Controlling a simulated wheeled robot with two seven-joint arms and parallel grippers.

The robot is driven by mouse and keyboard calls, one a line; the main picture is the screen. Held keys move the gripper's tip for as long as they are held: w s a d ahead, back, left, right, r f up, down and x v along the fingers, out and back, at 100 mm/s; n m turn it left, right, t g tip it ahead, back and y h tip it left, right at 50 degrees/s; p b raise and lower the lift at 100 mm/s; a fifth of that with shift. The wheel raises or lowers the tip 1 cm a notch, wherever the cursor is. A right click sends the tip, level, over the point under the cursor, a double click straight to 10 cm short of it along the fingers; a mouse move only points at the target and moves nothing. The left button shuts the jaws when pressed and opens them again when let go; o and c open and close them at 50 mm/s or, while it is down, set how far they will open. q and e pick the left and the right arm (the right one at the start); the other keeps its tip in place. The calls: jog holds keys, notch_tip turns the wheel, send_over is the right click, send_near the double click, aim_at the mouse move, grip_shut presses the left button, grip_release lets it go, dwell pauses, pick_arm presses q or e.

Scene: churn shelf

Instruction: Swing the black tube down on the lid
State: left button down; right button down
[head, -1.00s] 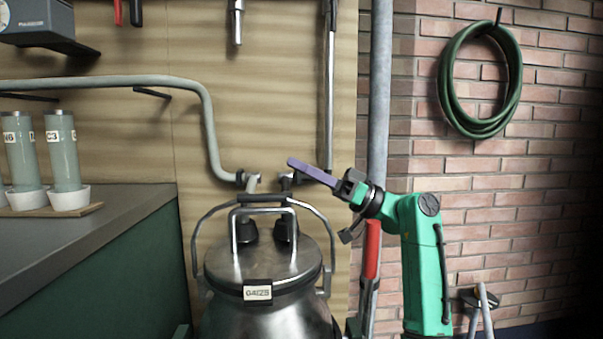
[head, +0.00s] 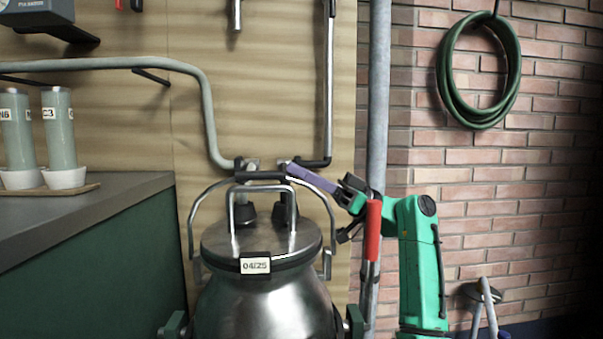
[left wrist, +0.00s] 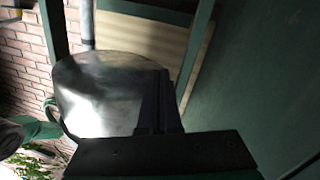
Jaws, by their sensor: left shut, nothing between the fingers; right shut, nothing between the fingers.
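The steel churn (head: 265,305) stands in front of the wooden wall panel. Its lid (head: 222,246) has a silver handle and a black-edged tag reading 04/25. Two black stubs stand on the lid. My right gripper (head: 292,169) is shut and empty, its purple fingers slanting up-left beside the black tube; contact is unclear. My left gripper (left wrist: 158,105) shows dark and shut in the left wrist view, before a shiny metal body.
A raised wire bail (head: 328,225) with a black grip arches over the lid. A red-handled tool (head: 373,232) stands in front of my right wrist. A grey counter (head: 115,200) with pale cylinders is at left. A green hose (head: 445,75) hangs on the brick wall.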

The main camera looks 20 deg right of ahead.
jog(key=shift+f+n+g+b, duration=0.3)
jog(key=shift+f+n+g, duration=0.05)
jog(key=shift+n+g, duration=0.05)
jog(key=shift+s+a+f, duration=0.1)
jog(key=shift+f, duration=0.05)
pick_arm(q)
jog(key=w+r+t, duration=0.2)
jog(key=w+r, duration=0.1)
jog(key=r, duration=0.5)
jog(key=shift+w+a+t+h, duration=0.15)
jog(key=shift+a+t+h, duration=0.15)
jog(key=shift+a+t, duration=0.1)
